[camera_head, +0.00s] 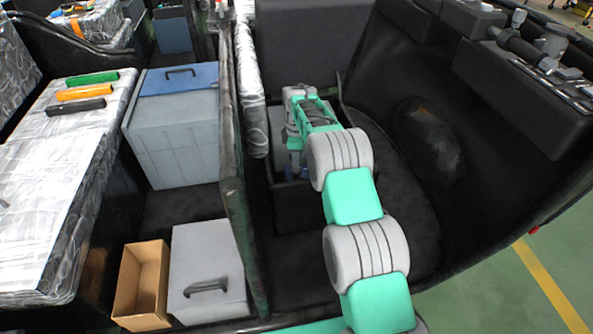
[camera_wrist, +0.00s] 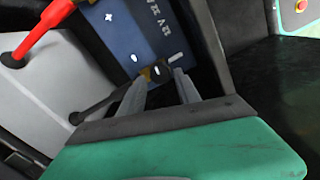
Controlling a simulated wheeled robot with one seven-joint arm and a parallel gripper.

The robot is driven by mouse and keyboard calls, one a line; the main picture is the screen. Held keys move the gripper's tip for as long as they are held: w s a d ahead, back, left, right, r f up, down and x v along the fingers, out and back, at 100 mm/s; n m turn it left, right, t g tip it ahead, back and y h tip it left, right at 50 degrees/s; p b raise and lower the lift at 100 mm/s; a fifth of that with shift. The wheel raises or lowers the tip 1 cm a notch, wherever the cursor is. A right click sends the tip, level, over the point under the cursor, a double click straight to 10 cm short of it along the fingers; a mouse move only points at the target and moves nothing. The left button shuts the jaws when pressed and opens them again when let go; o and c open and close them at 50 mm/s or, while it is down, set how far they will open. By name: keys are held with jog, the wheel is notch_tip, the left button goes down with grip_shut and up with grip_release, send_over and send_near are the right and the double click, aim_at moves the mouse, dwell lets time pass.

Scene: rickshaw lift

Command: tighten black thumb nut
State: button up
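In the wrist view, a blue battery top (camera_wrist: 140,38) carries white lettering and plus and minus marks. A small dark thumb nut (camera_wrist: 160,72) with a brownish side sits at the end of a black cable (camera_wrist: 100,103), near the minus mark. My gripper (camera_wrist: 162,78) has its two grey fingers apart, with the nut at their tips and between them. I cannot tell whether both fingers touch it. A red cable (camera_wrist: 45,32) runs to the plus side. In the head view, my arm hides the nut and my fingertips, and only a sliver of blue shows below my wrist.
A dark partition (camera_head: 232,165) stands left of my arm, and the black vehicle shell (camera_head: 480,150) curves on the right. Left of the partition are a grey-blue box (camera_head: 172,130), a grey handled case (camera_head: 208,265) and an open cardboard box (camera_head: 128,280).

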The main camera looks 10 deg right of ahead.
notch_tip(320, 180, down, 3)
jog(key=shift+f, duration=0.2)
grip_shut()
dwell(0.3)
